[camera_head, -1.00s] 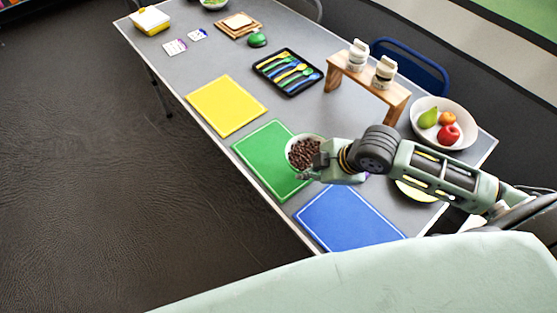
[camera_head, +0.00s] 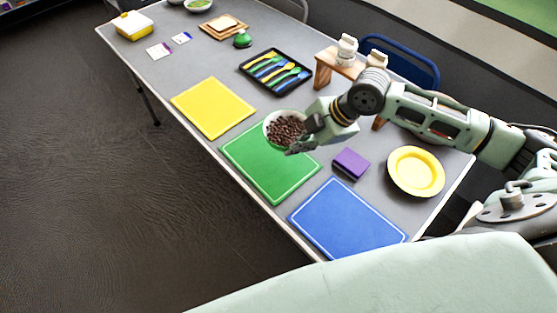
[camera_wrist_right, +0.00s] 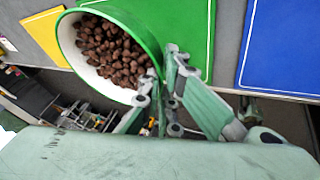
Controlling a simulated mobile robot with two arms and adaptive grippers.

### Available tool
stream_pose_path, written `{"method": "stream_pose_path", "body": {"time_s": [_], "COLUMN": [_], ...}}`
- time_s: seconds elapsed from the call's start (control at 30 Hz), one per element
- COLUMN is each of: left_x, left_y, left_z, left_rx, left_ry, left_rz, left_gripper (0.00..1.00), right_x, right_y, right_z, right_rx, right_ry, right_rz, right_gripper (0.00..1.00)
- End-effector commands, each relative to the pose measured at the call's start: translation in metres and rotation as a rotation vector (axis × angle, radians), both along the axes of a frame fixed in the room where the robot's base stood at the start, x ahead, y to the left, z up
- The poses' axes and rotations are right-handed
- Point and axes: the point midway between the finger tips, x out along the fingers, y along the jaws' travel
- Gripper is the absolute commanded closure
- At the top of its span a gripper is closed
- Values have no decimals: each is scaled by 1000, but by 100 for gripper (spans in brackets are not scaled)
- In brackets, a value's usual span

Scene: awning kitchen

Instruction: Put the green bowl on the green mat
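The green bowl (camera_head: 270,119), white inside and full of brown balls, is at the far right corner of the green mat (camera_head: 262,182). I cannot tell whether it touches the mat or hangs just above it. My right gripper (camera_head: 301,147) is at the bowl's near right side. In the right wrist view the fingers (camera_wrist_right: 160,84) pinch the rim of the bowl (camera_wrist_right: 72,42), which looks slightly tilted there. The green mat also shows in the right wrist view (camera_wrist_right: 185,22). My left gripper is not in view.
A blue mat (camera_head: 345,218), purple block (camera_head: 351,163) and yellow plate (camera_head: 416,171) lie to the right. A yellow mat (camera_head: 212,107) and black cutlery tray (camera_head: 291,89) lie beyond. A wooden stand (camera_head: 323,69) with white bottles stands behind my right arm.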

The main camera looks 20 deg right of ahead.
Motion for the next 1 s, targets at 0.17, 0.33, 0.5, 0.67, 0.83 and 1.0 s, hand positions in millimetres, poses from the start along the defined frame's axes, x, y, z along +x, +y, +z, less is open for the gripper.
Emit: {"method": "stream_pose_path", "body": {"time_s": [0.17,0.33,0.5,0.67,0.83,1.0], "left_x": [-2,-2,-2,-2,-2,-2], "left_y": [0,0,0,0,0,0], "left_z": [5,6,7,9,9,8], "left_rx": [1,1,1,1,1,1], "left_ry": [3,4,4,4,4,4], "left_rz": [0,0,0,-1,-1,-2], "left_gripper": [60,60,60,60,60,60], "right_x": [10,15,14,14,15,15], "right_y": [35,49,50,50,49,49], "right_z": [-19,-29,-42,-65,-71,-72], "right_rx": [5,1,0,-1,0,-1], "right_ry": [0,-1,2,3,-2,-1], "right_rz": [2,0,-3,-1,-1,-1], "right_gripper": [100,100,100,100,100,100]}}
